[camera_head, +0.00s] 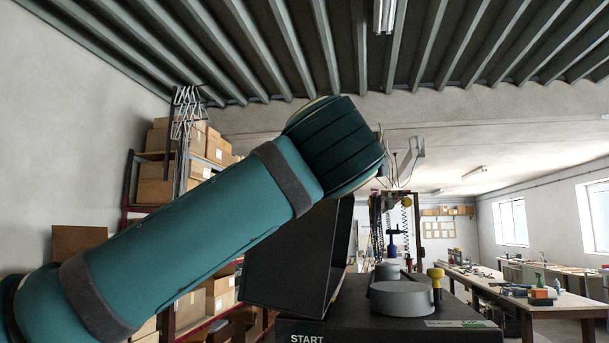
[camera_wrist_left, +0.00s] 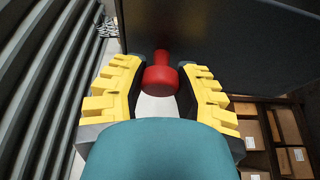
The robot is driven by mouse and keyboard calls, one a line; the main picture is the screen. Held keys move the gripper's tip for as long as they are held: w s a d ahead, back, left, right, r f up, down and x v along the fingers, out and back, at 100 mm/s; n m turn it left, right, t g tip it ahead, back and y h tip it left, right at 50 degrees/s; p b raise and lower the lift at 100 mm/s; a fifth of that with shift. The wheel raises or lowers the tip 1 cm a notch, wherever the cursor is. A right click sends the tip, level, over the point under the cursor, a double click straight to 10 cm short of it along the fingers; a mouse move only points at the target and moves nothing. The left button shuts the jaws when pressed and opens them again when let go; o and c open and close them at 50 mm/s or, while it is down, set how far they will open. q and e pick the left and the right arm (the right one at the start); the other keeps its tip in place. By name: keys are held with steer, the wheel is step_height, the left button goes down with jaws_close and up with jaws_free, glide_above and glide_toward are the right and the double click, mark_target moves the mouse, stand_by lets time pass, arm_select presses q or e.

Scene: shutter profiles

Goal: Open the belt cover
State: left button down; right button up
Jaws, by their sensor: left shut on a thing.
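The belt cover (camera_head: 288,254) is a dark, box-like lid. In the head view it stands tilted up at the left side of the black machine (camera_head: 400,329), with its hollow side facing right. In the left wrist view its dark outer face (camera_wrist_left: 235,45) fills the upper right and carries a red knob (camera_wrist_left: 160,80). My left gripper (camera_wrist_left: 160,73), with yellow fingers, is shut on this red knob. In the head view my teal left arm crosses in front of part of the cover, and the gripper is hidden. My right gripper is not in view.
On the machine top are a grey round disc (camera_head: 401,298) and a yellow knob (camera_head: 435,273). Shelves with cardboard boxes (camera_head: 158,190) stand behind my arm at the left. A workbench (camera_head: 545,304) with tools is at the right.

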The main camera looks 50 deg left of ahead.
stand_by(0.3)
arm_select(q)
steer(key=c, duration=0.6)
jaws_free()
steer(key=v, duration=1.2)
steer(key=shift+d, duration=0.1)
